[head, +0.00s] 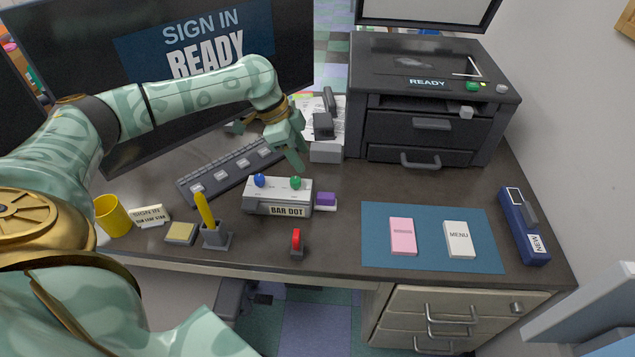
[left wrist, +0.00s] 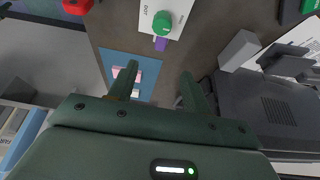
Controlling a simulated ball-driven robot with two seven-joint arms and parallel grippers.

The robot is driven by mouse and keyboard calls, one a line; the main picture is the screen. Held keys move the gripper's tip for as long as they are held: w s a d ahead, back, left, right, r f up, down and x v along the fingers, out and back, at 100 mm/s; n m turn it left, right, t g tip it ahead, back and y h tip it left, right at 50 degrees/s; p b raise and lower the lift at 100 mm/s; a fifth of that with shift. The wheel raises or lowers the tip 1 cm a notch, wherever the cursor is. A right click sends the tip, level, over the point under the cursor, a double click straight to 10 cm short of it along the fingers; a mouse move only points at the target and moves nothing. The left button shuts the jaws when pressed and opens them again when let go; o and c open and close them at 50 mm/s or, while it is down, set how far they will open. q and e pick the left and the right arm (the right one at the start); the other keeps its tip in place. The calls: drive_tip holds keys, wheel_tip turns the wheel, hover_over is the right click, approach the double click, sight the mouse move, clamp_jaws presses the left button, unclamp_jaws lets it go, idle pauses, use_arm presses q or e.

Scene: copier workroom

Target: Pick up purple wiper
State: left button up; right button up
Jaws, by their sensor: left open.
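The purple wiper (head: 325,199) is a small purple block on a pale base, on the desk just right of the grey BAR DOT box (head: 278,210). In the left wrist view the wiper (left wrist: 160,44) shows at the top, beside the box's green knob (left wrist: 161,22). My left gripper (head: 296,162) is above the desk, behind the box and up-left of the wiper in the head view. It is open and empty, its two fingers (left wrist: 158,84) apart, not touching the wiper. My right gripper is not in view.
A keyboard (head: 226,168) lies left of the gripper; a grey holder (head: 326,149) and black copier (head: 430,95) stand behind and right. A red-handled item (head: 296,241) stands in front. A blue mat (head: 378,250) bears pink and white pads. Bare desk lies right of the wiper.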

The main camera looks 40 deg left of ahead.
use_arm(q)
drive_tip(key=b, duration=0.4)
approach(326, 195)
drive_tip(key=x, duration=0.5)
drive_tip(key=shift+s+a+f, duration=0.1)
drive_tip(key=shift+f, duration=0.1)
drive_tip(key=b+x, duration=0.3)
drive_tip(key=x, duration=0.2)
drive_tip(key=shift+f, duration=0.15)
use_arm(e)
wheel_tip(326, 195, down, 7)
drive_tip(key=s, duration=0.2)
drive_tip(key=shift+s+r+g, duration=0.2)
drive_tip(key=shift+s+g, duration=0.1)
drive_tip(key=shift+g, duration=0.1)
use_arm(q)
drive_tip(key=c, duration=0.9)
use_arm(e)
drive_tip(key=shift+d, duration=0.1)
use_arm(q)
drive_tip(key=shift+r, duration=0.3)
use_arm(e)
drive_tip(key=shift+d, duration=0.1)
